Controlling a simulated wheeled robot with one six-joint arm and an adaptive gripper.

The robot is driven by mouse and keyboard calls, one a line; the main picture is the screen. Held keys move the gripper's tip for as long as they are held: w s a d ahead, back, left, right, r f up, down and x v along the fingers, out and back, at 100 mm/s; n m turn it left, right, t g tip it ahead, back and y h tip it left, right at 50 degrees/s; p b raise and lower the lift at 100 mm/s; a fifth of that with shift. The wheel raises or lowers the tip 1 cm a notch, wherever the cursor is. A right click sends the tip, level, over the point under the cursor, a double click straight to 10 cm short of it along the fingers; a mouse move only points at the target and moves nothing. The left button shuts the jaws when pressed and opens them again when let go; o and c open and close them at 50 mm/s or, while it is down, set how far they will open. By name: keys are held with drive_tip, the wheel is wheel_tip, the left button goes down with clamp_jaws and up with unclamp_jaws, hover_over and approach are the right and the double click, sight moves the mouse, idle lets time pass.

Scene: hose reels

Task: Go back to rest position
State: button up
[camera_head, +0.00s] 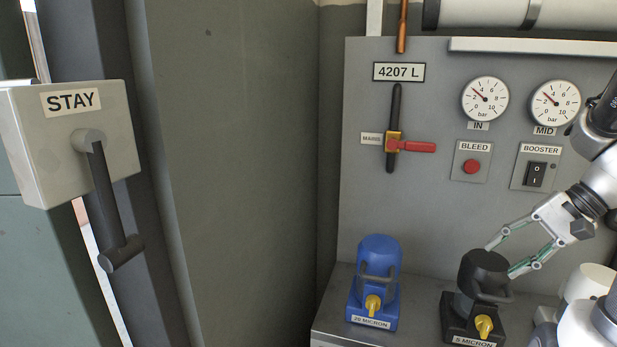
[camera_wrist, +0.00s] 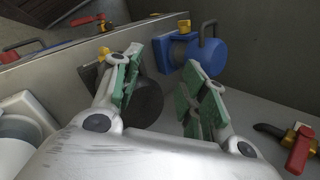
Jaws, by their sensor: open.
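My gripper (camera_head: 498,258) is open, at the right of the head view, with its fingers beside the top of the black 5 MICRON filter housing (camera_head: 484,272). In the wrist view my gripper (camera_wrist: 160,85) shows two spread green-padded fingers with nothing held between them. The black housing (camera_wrist: 148,102) lies partly behind the left finger there. I cannot tell whether a finger touches it.
A blue 20 MICRON housing (camera_head: 378,270) stands left of the black one on the grey ledge (camera_head: 336,317). The panel (camera_head: 440,210) carries a red-handled valve (camera_head: 415,147), gauges, a BLEED button (camera_head: 471,167) and a BOOSTER switch (camera_head: 536,174). A STAY lever box (camera_head: 65,150) is far left.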

drive_tip(key=s+d+r+n+h, duration=0.2)
drive_tip(key=s+r+n+h, duration=0.1)
drive_tip(key=s+n+h, duration=0.25)
drive_tip(key=s+a+r+n+t+h, duration=0.1)
drive_tip(key=a+r+n+t, duration=0.1)
drive_tip(key=a+r+n, duration=0.1)
drive_tip(key=shift+s+a+r+n+h, duration=0.2)
drive_tip(key=shift+a+r+n+h, duration=0.2)
drive_tip(key=shift+r, duration=0.55)
idle(0.7)
